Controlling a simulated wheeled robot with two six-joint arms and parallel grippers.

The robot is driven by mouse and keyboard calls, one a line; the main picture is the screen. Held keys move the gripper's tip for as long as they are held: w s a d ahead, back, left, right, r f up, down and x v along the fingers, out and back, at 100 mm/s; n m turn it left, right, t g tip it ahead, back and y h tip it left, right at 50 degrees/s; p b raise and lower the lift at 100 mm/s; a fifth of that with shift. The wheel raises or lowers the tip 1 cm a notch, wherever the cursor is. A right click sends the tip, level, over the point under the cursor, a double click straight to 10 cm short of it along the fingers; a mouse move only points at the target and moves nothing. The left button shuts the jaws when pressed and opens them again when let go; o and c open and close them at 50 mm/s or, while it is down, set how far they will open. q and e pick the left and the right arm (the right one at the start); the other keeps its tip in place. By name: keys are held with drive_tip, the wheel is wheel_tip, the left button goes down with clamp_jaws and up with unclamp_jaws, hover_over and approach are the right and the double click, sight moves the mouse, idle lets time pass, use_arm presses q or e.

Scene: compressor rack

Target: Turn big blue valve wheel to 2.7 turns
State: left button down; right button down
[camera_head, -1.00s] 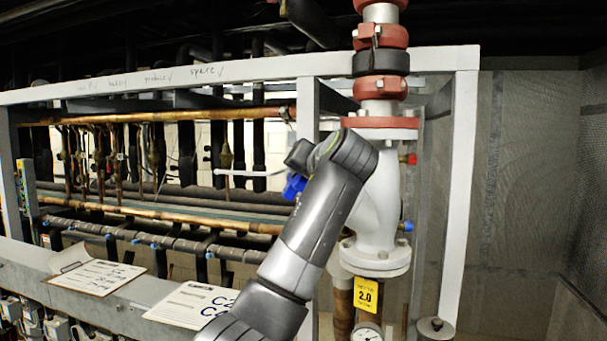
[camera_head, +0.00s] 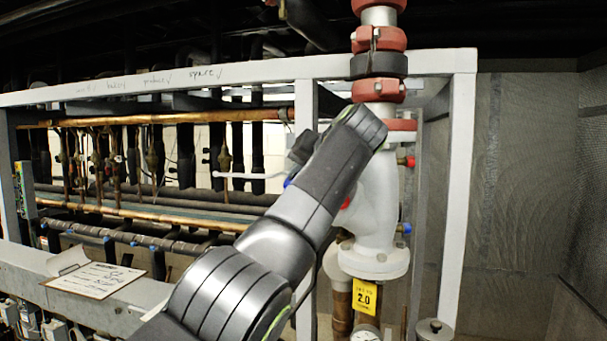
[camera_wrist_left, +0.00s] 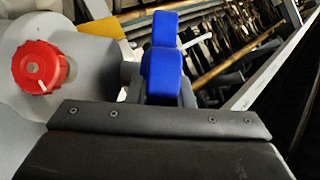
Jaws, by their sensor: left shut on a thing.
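The big blue valve wheel (camera_wrist_left: 162,72) shows edge-on in the left wrist view, upright and held near its lower part. In the head view only a small blue bit (camera_head: 288,183) shows beside my wrist; the rest is hidden. My left gripper (camera_wrist_left: 160,90) is shut on the wheel's rim, with a grey finger at each side. In the head view my left arm covers its jaws. The white valve body (camera_head: 376,205) stands behind my wrist. A yellow tag (camera_head: 364,297) below it reads 2.0. My right gripper is not in view.
A red knob (camera_wrist_left: 40,67) sits left of the blue wheel in the wrist view. A grey frame post (camera_head: 459,195) stands right of the valve. Copper pipes (camera_head: 160,117) run behind. A clipboard (camera_head: 95,278) lies on the ledge at left. A gauge (camera_head: 366,333) is below the tag.

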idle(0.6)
use_arm(q)
drive_tip(key=c, duration=1.3)
unclamp_jaws()
drive_tip(key=shift+w, duration=0.1)
drive_tip(key=shift+a, duration=0.1)
